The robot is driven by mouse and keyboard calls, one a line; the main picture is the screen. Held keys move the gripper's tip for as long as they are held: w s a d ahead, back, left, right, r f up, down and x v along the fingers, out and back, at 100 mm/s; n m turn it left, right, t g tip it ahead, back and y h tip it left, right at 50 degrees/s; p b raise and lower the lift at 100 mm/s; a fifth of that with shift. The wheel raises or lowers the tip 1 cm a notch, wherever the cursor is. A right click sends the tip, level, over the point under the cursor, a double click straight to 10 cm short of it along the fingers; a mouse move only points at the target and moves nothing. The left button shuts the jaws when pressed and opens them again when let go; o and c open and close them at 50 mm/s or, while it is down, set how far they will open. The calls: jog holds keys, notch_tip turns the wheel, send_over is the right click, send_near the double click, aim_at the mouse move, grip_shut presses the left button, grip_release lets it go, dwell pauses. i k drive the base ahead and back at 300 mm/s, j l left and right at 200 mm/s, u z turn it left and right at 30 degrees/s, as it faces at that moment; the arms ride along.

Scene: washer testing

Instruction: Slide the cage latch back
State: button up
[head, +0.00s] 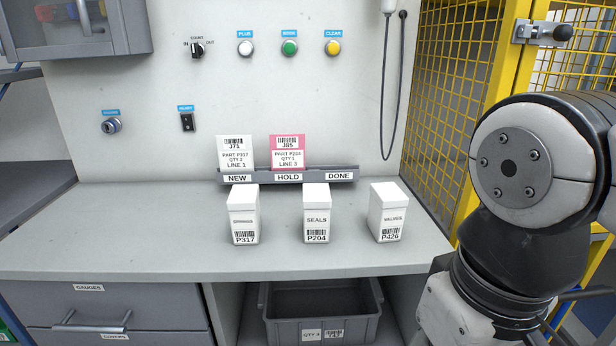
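The cage latch (543,32) is at the upper right of the head view, on the yellow cage (452,90). It is a metal plate with a bolt and a dark round knob (562,33) at its right end. My arm fills the right side of the view, below the latch. My gripper is not in the picture, so its opening cannot be seen.
A bench (130,225) holds white boxes labelled P317 (243,215), P204 (316,214) and P426 (388,213). Behind them a card rack (335,176) holds two cards. A grey bin (320,300) sits underneath. A cable (384,110) hangs beside the cage.

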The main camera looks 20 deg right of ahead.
aim_at(563, 33)
jog(key=z, duration=1.3)
